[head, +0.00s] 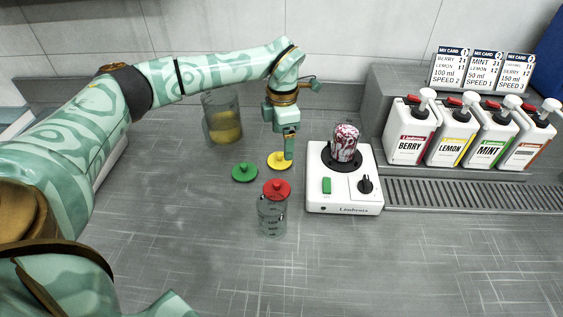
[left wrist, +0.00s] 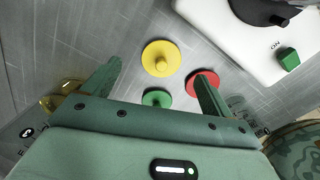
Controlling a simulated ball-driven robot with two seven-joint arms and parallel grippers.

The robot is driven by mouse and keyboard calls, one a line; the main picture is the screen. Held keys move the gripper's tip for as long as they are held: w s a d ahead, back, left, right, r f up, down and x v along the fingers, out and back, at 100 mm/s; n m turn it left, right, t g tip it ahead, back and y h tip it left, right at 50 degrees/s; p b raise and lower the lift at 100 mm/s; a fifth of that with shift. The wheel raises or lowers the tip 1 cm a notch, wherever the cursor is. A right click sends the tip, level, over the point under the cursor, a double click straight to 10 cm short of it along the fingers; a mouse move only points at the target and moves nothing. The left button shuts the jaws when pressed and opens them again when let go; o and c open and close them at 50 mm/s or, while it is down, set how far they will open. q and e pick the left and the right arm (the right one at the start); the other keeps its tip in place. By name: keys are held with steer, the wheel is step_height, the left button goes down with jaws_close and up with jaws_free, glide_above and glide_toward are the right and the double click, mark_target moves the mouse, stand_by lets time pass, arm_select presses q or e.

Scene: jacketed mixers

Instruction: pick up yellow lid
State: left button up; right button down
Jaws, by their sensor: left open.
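The yellow lid (head: 279,160) lies flat on the grey counter, its round knob up. In the head view my left gripper (head: 288,155) is above it and partly covers its right side. In the left wrist view the yellow lid (left wrist: 161,58) shows whole, ahead of and between the two fingers of my open, empty left gripper (left wrist: 160,85). The fingers look apart from the lid. My right gripper does not show in either view.
A green lid (head: 244,171) lies just left of the yellow one. A white mixer (head: 344,190) stands close right, and a glass jar with yellow liquid (head: 224,122) behind left. The front counter is clear.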

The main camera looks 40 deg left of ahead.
mark_target(280, 154)
arm_select(q)
steer(key=f, duration=0.1)
steer(key=f+b, duration=0.1)
steer(key=f, duration=0.1)
steer(key=s+f+b, duration=0.1)
steer(key=f, duration=0.1)
steer(key=shift+a+f, duration=0.1)
steer(key=shift+f, duration=0.1)
steer(key=shift+w, duration=0.1)
steer(key=shift+r, duration=0.1)
steer(key=c, duration=1.1)
